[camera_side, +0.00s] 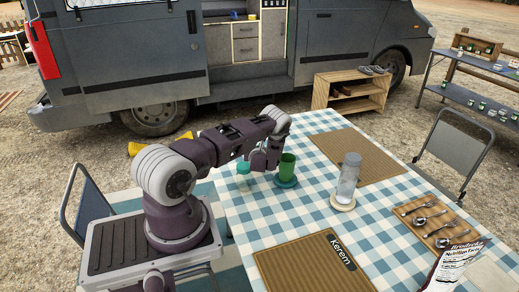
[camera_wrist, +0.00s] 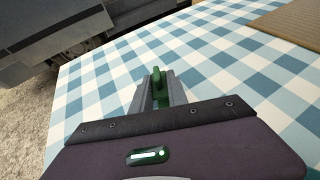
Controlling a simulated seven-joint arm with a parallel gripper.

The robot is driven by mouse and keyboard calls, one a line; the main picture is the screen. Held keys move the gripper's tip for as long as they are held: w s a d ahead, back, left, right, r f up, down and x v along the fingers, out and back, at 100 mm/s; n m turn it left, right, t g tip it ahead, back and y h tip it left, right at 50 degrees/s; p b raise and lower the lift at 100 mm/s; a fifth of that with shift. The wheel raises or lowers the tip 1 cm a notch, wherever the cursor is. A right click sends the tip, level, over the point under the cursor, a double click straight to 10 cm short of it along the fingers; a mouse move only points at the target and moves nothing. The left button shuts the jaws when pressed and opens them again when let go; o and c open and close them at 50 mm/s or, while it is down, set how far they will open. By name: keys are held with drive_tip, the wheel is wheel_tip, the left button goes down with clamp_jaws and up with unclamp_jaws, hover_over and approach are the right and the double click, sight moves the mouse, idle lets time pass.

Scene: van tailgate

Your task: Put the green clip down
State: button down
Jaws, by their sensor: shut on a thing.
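My gripper (camera_wrist: 157,90) is shut on the green clip (camera_wrist: 156,76) in the wrist view. The clip sticks out a little past the fingertips, above the blue and white checked tablecloth (camera_wrist: 100,80). I cannot tell how high it is over the cloth. In the side view my gripper (camera_side: 260,167) is over the left back part of the table, between a small clear jar with a green lid (camera_side: 243,172) and a green cup (camera_side: 287,166). The clip cannot be made out in the side view.
A clear bottle (camera_side: 349,178) stands on a round coaster. Brown mats (camera_side: 365,157), a spoon board (camera_side: 434,218) and a snack bag (camera_side: 456,262) lie right and in front. The cloth has clear room between them.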

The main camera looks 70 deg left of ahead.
drive_tip(key=shift+f, duration=0.55)
drive_tip(key=c, duration=1.2)
unclamp_jaws()
